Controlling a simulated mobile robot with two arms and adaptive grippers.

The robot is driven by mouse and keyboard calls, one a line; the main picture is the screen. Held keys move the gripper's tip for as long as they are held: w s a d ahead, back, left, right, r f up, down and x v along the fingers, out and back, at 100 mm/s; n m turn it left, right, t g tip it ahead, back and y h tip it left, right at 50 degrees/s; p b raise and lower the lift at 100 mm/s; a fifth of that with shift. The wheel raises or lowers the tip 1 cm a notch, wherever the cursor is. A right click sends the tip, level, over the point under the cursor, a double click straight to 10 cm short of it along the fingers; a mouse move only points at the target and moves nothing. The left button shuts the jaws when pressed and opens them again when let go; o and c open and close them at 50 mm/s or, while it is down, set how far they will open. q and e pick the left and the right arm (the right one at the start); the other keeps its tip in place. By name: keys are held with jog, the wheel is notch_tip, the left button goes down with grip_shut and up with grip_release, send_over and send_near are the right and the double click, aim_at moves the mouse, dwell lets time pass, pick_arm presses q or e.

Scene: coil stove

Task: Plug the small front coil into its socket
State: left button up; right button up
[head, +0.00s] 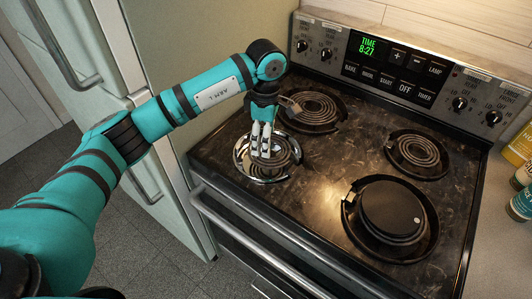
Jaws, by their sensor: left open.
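The small front coil (284,153) sits at the front left of the stove top, over a shiny drip pan (250,172). My left gripper (264,155) is over the coil with its fingers pointing down, open. The fingers hide part of the coil, and I cannot tell whether they touch it. The coil's socket is not visible from here. My right gripper is not in view.
Other coils sit at the back left (316,106) and back right (418,150). The oven handle (250,235) runs along the front. Bottles (522,203) stand at the right.

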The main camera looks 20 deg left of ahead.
aim_at(264, 160)
pick_arm(q)
notch_tip(264, 160, down, 4)
jog(key=shift+s+r+p, duration=0.1)
jog(key=shift+r+p, duration=0.15)
jog(key=shift+p, duration=0.15)
notch_tip(264, 160, down, 4)
jog(key=shift+r+p, duration=0.1)
jog(key=shift+p, duration=0.3)
jog(key=shift+f, duration=0.75)
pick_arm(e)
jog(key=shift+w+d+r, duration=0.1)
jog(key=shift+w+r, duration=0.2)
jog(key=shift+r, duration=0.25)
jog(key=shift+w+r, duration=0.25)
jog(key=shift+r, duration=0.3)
pick_arm(q)
jog(key=shift+c, duration=0.3)
jog(key=c, duration=1.4)
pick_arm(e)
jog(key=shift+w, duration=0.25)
pick_arm(q)
jog(key=shift+a+r, duration=0.15)
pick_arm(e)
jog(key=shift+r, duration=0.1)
